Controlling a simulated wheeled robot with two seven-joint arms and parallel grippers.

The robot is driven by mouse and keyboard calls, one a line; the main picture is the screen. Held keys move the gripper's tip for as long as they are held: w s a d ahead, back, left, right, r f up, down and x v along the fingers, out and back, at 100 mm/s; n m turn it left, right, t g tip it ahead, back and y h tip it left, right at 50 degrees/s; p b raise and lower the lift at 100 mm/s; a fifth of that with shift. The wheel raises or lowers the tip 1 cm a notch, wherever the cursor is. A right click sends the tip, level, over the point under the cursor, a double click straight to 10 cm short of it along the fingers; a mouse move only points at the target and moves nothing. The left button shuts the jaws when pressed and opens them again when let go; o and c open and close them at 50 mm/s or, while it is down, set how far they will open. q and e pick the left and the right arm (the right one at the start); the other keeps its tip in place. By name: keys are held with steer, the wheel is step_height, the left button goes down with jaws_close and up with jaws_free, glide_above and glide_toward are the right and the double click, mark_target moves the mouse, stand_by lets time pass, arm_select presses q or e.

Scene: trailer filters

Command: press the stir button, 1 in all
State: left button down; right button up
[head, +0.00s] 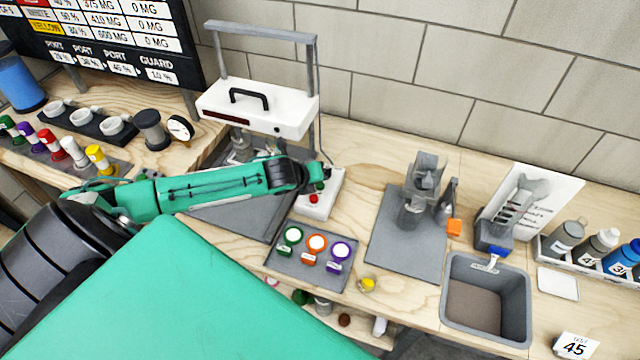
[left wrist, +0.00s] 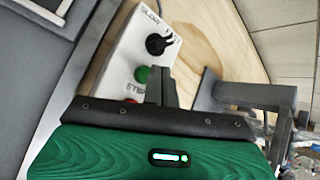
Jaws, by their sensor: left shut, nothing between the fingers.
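A small white control box (head: 322,198) stands on the wooden bench beside the stirring stand. It has a green button and a red button (head: 313,198) in the head view. In the left wrist view the box (left wrist: 122,65) shows a black knob (left wrist: 157,43), the green button (left wrist: 141,74) and lettering that looks like STIR near it. A red button is mostly hidden behind my gripper's body. My left gripper (head: 318,174) is over the box; its shut, empty fingers (left wrist: 161,86) appear just beside the green button. I cannot tell whether they touch it. My right gripper is not in view.
The white stand head (head: 258,108) with a black handle rises behind my left arm. A grey tray of coloured-lid jars (head: 280,257) lies in front of the box. A grey mat with a metal device (head: 418,195) and a sink (head: 487,345) are to the right.

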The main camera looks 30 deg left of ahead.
arm_select(q)
steer(key=shift+f, duration=0.15)
steer(key=shift+f, duration=0.2)
steer(key=shift+f, duration=0.55)
stand_by(0.6)
steer(key=shift+r, duration=0.1)
steer(key=shift+r+p, duration=0.85)
steer(key=shift+p, duration=0.15)
